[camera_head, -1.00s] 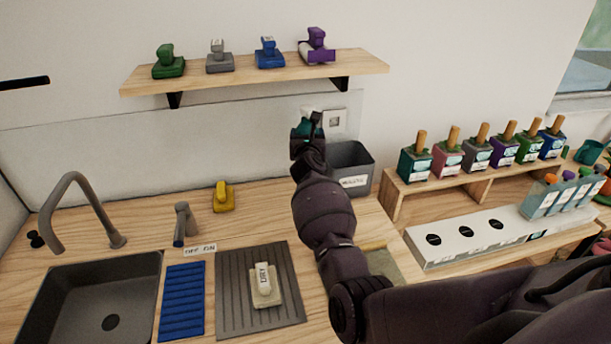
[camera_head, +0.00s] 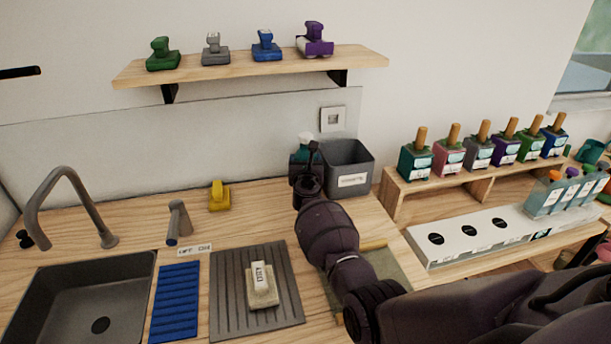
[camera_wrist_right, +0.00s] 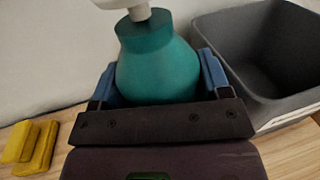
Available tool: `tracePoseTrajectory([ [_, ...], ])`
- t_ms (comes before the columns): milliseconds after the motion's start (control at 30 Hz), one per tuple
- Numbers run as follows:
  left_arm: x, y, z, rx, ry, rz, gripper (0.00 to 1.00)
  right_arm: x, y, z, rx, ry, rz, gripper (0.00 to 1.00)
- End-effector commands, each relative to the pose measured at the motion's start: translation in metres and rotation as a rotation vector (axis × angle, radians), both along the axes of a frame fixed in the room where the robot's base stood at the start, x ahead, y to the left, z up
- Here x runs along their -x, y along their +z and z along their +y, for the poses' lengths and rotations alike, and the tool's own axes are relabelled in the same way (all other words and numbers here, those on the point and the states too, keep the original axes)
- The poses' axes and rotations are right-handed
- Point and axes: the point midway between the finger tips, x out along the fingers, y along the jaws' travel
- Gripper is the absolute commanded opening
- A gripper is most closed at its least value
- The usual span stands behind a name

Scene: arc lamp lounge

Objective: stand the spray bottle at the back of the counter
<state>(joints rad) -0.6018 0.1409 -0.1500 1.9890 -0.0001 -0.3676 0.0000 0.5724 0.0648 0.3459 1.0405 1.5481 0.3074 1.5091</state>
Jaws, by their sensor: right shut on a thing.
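The spray bottle (camera_wrist_right: 157,65) is teal with a white top and shows large in the right wrist view, between the blue fingers of my right gripper (camera_wrist_right: 158,80). The gripper is shut on it. In the head view the bottle (camera_head: 304,146) is mostly hidden behind my right gripper (camera_head: 307,165), at the back of the wooden counter (camera_head: 130,212), just left of the grey bin. It looks upright. Its base is hidden, so I cannot tell whether it touches the counter. My left gripper is not in view.
The grey bin (camera_head: 348,167) stands close on the bottle's right. A shelf (camera_head: 250,68) with several stamps hangs above. The sink (camera_head: 75,300) and drying mat (camera_head: 228,300) lie nearer.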

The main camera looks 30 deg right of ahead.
Motion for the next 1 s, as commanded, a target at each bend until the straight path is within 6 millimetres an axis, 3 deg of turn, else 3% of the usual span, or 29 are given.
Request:
tracePoseTrajectory([
  [233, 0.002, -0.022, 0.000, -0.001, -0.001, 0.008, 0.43, 0.000, -0.035, -0.001, 0.003, 0.000, 0.003, 0.32],
  [767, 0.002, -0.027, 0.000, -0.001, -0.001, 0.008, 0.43, 0.000, -0.040, 0.000, 0.000, 0.000, 0.000, 0.32],
  [800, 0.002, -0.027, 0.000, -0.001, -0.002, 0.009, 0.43, 0.001, -0.041, 0.000, 0.000, 0.000, 0.002, 0.73],
  [867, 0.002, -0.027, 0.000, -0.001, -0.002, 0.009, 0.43, 0.001, -0.041, 0.000, 0.000, 0.000, 0.002, 0.81],
  [1000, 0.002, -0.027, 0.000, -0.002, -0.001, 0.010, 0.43, 0.000, -0.040, 0.000, 0.000, 0.000, 0.002, 0.81],
])
